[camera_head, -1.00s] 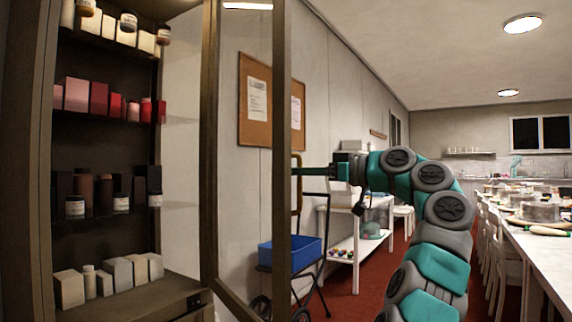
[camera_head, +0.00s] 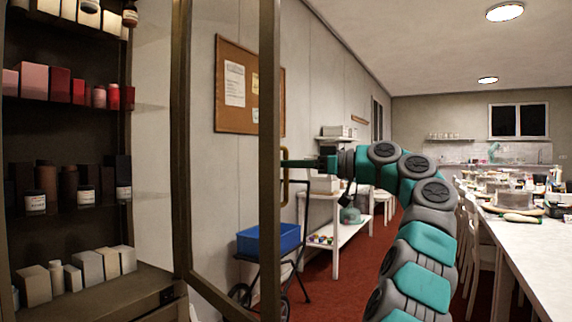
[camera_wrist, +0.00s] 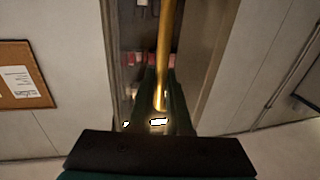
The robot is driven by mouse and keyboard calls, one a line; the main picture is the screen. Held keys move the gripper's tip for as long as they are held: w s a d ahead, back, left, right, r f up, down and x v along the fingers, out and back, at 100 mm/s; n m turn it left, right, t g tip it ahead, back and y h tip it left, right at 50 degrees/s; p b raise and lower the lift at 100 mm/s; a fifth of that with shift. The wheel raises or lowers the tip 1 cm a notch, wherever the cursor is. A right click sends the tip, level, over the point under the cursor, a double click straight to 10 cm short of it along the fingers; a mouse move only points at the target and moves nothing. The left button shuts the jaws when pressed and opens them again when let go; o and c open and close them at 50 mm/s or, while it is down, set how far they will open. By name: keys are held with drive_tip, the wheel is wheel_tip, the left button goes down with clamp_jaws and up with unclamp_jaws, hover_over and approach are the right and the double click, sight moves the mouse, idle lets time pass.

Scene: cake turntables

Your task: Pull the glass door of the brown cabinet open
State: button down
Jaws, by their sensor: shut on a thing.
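The brown cabinet (camera_head: 68,231) stands at the left in the head view, with its shelves of boxes and jars exposed. Its glass door (camera_head: 269,120) stands swung well out, and I see the wall through the glass. A brass bar handle (camera_head: 285,190) is on the door's free edge. My gripper (camera_head: 286,163) reaches in from the right and is shut on the handle. In the wrist view the handle (camera_wrist: 164,60) runs down between my gripper's fingers (camera_wrist: 160,108). The exact finger contact is partly hidden.
A blue bin on a cart (camera_head: 268,240) and a white shelf unit (camera_head: 345,235) stand along the wall beyond the door. A long white table (camera_head: 530,255) with chairs is at the right. Red floor is open between them.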

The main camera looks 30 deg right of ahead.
drive_tip(key=shift+a, duration=0.1)
drive_tip(key=c, duration=0.9)
unclamp_jaws()
drive_tip(key=shift+o, duration=0.2)
drive_tip(key=v, duration=0.7)
drive_tip(key=shift+s+d, duration=0.25)
drive_tip(key=shift+c, duration=0.3)
